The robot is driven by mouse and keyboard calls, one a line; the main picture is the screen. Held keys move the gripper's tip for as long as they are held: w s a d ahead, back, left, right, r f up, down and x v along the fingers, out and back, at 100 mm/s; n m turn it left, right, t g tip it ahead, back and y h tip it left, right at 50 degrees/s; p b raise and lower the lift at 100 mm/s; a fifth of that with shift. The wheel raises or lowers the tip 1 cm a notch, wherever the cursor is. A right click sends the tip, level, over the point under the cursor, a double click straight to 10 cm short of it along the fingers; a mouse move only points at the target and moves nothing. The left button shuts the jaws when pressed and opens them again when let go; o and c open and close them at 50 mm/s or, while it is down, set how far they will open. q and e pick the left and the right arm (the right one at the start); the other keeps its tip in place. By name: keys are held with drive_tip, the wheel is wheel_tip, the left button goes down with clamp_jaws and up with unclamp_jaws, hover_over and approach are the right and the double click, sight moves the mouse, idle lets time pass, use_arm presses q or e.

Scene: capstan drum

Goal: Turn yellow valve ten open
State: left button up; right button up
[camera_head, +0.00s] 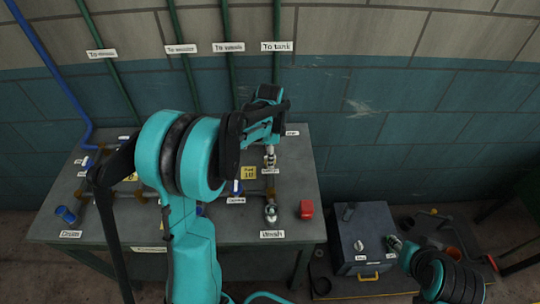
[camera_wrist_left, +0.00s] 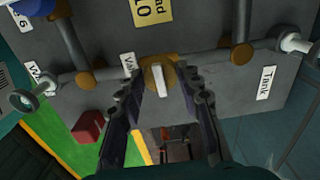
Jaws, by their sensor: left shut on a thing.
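The valve at the middle of the left wrist view has a round yellow-brown body (camera_wrist_left: 151,77) and a pale bar handle (camera_wrist_left: 162,83). My left gripper (camera_wrist_left: 161,72) is shut on this valve, with one dark finger on each side of it. A yellow sign (camera_wrist_left: 152,11) reading "Load 10" is beside it and also shows in the head view (camera_head: 249,173). In the head view my left gripper (camera_head: 269,146) is over the right part of the bench, largely hidden by my wrist. My right gripper (camera_head: 396,244) is low at the right; its jaws are unclear.
The grey bench (camera_head: 225,225) carries pipes, other valves, and Wash and Tank labels. A red block (camera_head: 306,209) sits near its right front edge. A grey box (camera_head: 366,237) stands to the right. Green pipes run up the wall behind my left arm.

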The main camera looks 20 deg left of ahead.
use_arm(q)
drive_tip(key=n, duration=0.4)
drive_tip(key=shift+p, duration=0.4)
drive_tip(key=n, duration=0.4)
drive_tip(key=shift+n, duration=0.4)
drive_tip(key=n+p, duration=0.1)
drive_tip(key=n, duration=0.3)
drive_tip(key=shift+n, duration=2.3)
drive_tip(key=o, duration=1.2)
drive_tip(key=shift+c, duration=0.2)
